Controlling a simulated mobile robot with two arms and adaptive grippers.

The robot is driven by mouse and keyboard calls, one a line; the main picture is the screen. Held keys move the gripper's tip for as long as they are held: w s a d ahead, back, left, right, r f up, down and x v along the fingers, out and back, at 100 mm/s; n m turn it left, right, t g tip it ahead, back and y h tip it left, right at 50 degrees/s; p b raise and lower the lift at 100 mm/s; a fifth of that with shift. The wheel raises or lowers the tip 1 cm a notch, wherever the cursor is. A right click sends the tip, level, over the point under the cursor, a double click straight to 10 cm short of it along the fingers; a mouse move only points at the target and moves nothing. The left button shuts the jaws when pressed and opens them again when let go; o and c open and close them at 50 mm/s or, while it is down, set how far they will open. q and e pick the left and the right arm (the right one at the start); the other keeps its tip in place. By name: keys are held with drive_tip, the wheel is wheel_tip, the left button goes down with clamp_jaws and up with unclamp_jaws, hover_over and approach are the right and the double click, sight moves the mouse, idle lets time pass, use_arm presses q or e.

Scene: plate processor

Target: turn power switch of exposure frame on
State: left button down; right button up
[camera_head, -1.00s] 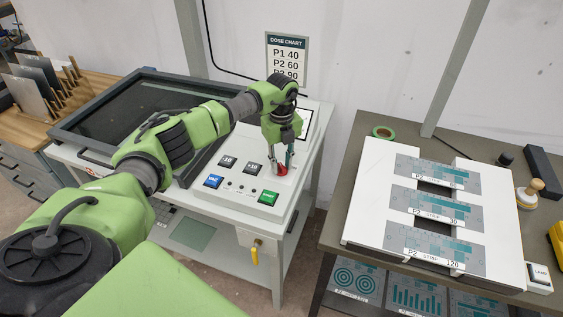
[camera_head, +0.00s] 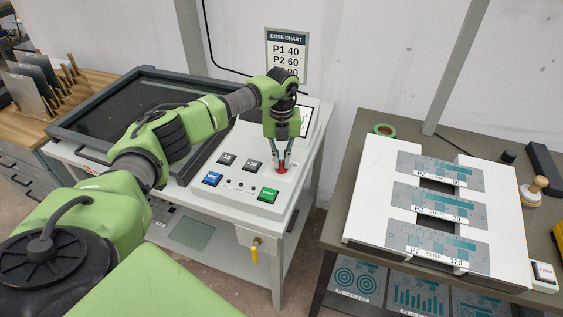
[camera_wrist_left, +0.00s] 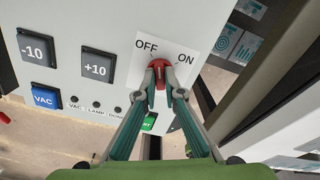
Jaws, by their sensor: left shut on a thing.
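The exposure frame (camera_head: 92,150) is a grey-framed dark glass unit with a white control panel (camera_head: 232,200). The red power switch (camera_wrist_left: 160,72) sits on a white plate marked OFF on the left and ON on the right. It also shows in the head view (camera_head: 281,168), partly hidden by the fingers. My left gripper (camera_head: 281,164) points down onto it with its fingertips closed on either side of the red knob, as the left wrist view (camera_wrist_left: 162,88) shows. The knob's exact angle is hard to tell. My right gripper is not in view.
The panel also has -10 (camera_head: 226,159), +10 (camera_head: 252,164), blue VAC (camera_head: 212,179) and green (camera_head: 267,195) buttons near the gripper. A dose chart (camera_head: 287,55) hangs behind. A table (camera_head: 345,190) with a white board and plates stands at the right, across a gap.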

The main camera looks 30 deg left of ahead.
sight(281, 163)
use_arm(q)
drive_tip(key=m+b, duration=0.1)
drive_tip(key=m, duration=0.2)
drive_tip(key=shift+m, duration=0.4)
drive_tip(key=m+b, duration=0.1)
drive_tip(key=m, duration=0.2)
drive_tip(key=shift+m, duration=0.3)
drive_tip(key=m+b, duration=0.2)
drive_tip(key=m, duration=0.3)
drive_tip(key=shift+m, duration=0.4)
drive_tip(key=shift+w+r, duration=0.1)
drive_tip(key=c, duration=2.1)
unclamp_jaws()
drive_tip(key=shift+c, duration=0.2)
wheel_tip(281, 163, up, 12)
